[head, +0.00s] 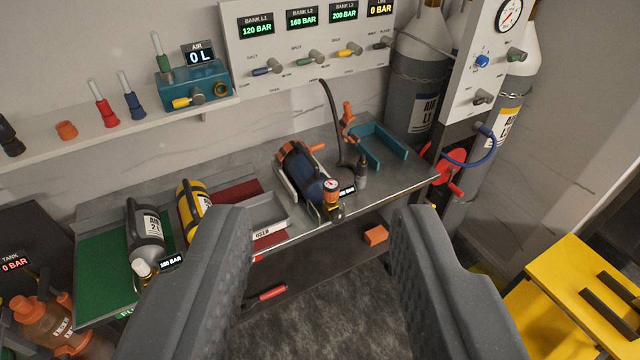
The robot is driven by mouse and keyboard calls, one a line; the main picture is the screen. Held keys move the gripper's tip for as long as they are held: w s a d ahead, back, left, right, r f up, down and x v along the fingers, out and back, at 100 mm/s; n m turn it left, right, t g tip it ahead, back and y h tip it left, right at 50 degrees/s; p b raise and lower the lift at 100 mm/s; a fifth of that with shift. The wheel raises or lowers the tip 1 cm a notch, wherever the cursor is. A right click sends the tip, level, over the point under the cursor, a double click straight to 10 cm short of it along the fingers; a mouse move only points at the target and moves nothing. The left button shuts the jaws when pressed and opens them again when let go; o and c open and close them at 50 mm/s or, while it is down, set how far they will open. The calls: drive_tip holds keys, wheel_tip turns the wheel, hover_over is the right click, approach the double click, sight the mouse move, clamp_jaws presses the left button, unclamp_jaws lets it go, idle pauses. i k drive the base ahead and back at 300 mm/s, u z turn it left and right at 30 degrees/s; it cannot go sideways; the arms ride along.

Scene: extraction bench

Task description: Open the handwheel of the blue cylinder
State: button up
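The blue cylinder (316,186) is dark navy and lies in a cradle on the grey bench, with orange straps or clamps at its far end. I cannot clearly tell which part is the handwheel. My gripper (322,222) is open and empty. Its two grey fingers stand wide apart in the foreground, with the valve end showing between and beyond their tips. Neither finger visibly touches the cylinder.
A grey cylinder (147,232) and a yellow cylinder (193,203) lie left on the bench. A red handwheel (452,171) is at right, near tall cylinders. A yellow stand (590,272) is front right.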

sight(337, 217)
drive_tip(key=i, duration=0.85)
drive_tip(key=z, duration=0.05)
